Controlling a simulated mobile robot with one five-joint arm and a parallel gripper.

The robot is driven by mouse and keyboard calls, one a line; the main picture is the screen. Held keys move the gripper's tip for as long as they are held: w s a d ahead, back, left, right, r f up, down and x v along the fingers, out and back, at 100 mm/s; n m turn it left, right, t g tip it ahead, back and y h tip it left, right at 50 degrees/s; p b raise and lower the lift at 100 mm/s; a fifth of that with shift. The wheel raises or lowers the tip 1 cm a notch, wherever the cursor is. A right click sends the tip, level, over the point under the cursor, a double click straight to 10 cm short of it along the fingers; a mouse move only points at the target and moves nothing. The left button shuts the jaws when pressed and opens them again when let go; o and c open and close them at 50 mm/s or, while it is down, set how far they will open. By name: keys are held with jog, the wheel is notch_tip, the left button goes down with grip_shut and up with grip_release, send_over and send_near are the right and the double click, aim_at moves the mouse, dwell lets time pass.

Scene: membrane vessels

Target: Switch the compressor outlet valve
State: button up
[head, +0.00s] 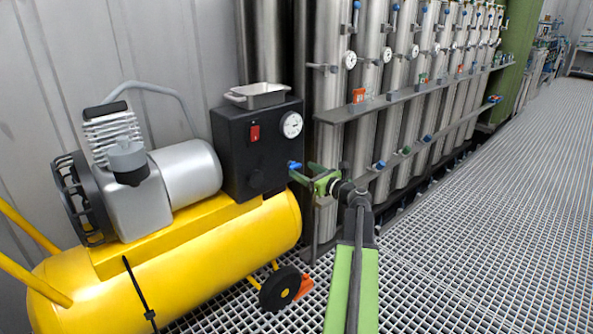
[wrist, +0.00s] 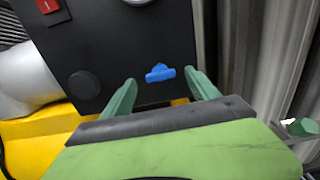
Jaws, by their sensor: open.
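The compressor outlet valve has a small blue handle (head: 294,165) at the right side of the black control box (head: 257,150). In the wrist view the blue handle (wrist: 160,73) shows in front of the black box (wrist: 135,50), between the two green fingers. My gripper (head: 308,172) is open and faces the handle in the head view. In the wrist view my gripper (wrist: 160,92) has a finger on each side of the handle, with gaps visible on both sides. I cannot tell how deep the handle lies between the fingers.
The yellow compressor tank (head: 190,255) with its grey motor stands at the left. The box carries a red switch (head: 254,133) and a gauge (head: 291,125). Steel membrane vessels (head: 330,90) with shelves stand just behind my gripper. The grating floor (head: 480,220) is clear at the right.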

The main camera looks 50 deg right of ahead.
aim_at(296, 166)
jog(key=w, duration=0.3)
jog(key=shift+w+d, duration=0.1)
